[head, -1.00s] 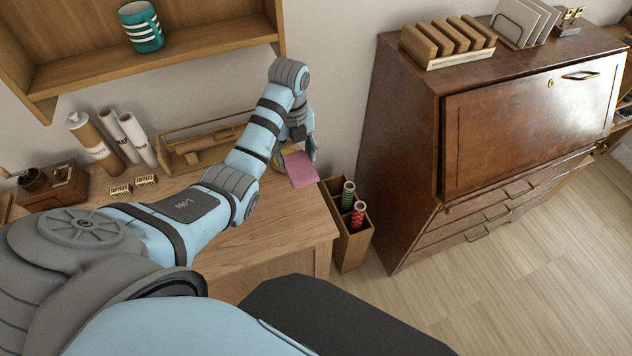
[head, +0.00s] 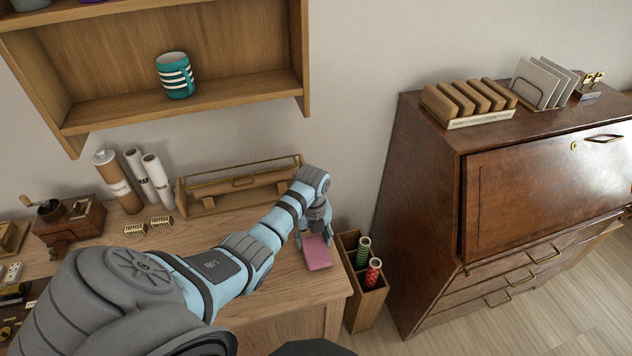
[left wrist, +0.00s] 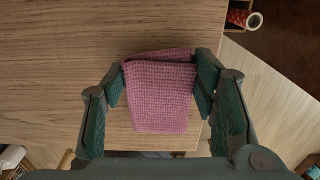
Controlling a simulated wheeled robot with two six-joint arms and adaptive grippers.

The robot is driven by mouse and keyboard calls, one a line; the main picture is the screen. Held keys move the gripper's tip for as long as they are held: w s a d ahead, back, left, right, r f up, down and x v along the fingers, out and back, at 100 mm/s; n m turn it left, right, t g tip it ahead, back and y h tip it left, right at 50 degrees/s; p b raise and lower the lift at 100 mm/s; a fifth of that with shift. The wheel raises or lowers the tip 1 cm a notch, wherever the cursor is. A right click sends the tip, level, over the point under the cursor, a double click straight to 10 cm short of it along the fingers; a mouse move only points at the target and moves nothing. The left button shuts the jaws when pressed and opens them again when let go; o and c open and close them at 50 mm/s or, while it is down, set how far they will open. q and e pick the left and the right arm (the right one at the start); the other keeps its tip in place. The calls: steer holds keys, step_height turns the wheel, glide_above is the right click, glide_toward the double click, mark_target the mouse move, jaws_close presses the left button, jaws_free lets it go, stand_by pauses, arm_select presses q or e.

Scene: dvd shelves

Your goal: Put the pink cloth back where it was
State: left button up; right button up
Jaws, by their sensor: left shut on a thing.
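The pink cloth (head: 317,252) is folded into a small rectangle near the right end of the wooden desk. In the left wrist view the cloth (left wrist: 160,95) lies between the two fingers, over the desk top close to its edge. My left gripper (head: 316,236) is shut on the cloth, with a finger pressed to each side of it. It points down at the desk top (head: 240,290). I cannot tell whether the cloth touches the wood or hangs just above it. My right gripper is not in view.
A wooden bin (head: 364,300) with green and red rolls stands right of the desk. A brown cabinet (head: 530,190) is beyond it. A wooden carrier (head: 240,186), a brown tube (head: 118,183) and white rolls (head: 157,181) stand at the desk's back. A shelf with a striped mug (head: 175,75) hangs above.

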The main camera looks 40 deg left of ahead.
mark_target(314, 239)
arm_select(q)
steer(key=shift+f, duration=0.6)
steer(key=o, duration=1.4)
steer(key=shift+w+f, duration=0.1)
steer(key=shift+o, duration=0.2)
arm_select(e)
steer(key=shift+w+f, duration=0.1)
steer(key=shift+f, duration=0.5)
arm_select(q)
steer(key=shift+r, duration=0.2)
step_height(314, 239, up, 12)
steer(key=p, duration=0.2)
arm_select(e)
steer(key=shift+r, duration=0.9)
